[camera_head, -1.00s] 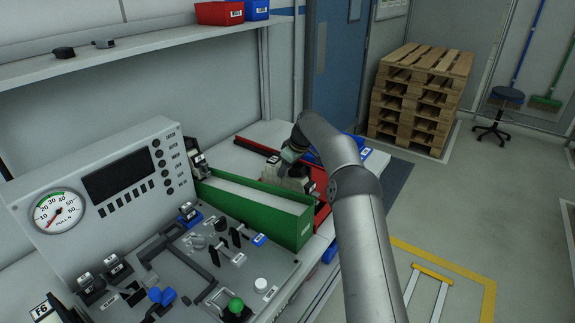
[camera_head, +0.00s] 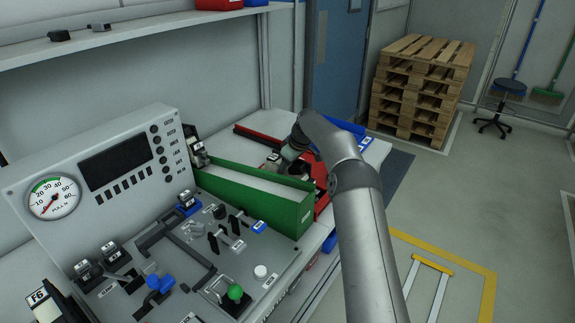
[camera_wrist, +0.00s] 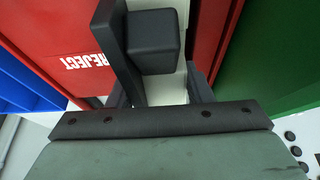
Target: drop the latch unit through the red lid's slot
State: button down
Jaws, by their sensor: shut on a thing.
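In the wrist view my gripper (camera_wrist: 160,98) is shut on the latch unit (camera_wrist: 156,45), a dark grey block with a pale part beside it. The latch unit is over the red lid (camera_wrist: 75,50), which carries the white word REJECT. The slot is hidden behind the held part, and I cannot tell whether the unit has entered it. In the head view my gripper (camera_head: 284,164) is behind the green bin, with a small dark and white part of the latch unit (camera_head: 272,160) showing. The red lid (camera_head: 257,136) is partly hidden by the bin and my arm.
The long green bin (camera_head: 255,197) stands close by, between the lid and the instrument panel (camera_head: 105,160). Blue bins (camera_wrist: 25,85) lie on the lid's other side. A fixture board with clamps (camera_head: 205,260) is in front. A pallet stack (camera_head: 420,85) stands far off on the floor.

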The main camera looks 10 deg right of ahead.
jog(key=c, duration=0.6)
grip_release()
jog(key=b+v, duration=0.1)
jog(key=v, duration=1.6)
jog(key=shift+d+r+b, duration=0.1)
jog(key=shift+r+b, duration=0.15)
jog(key=shift+b, duration=0.05)
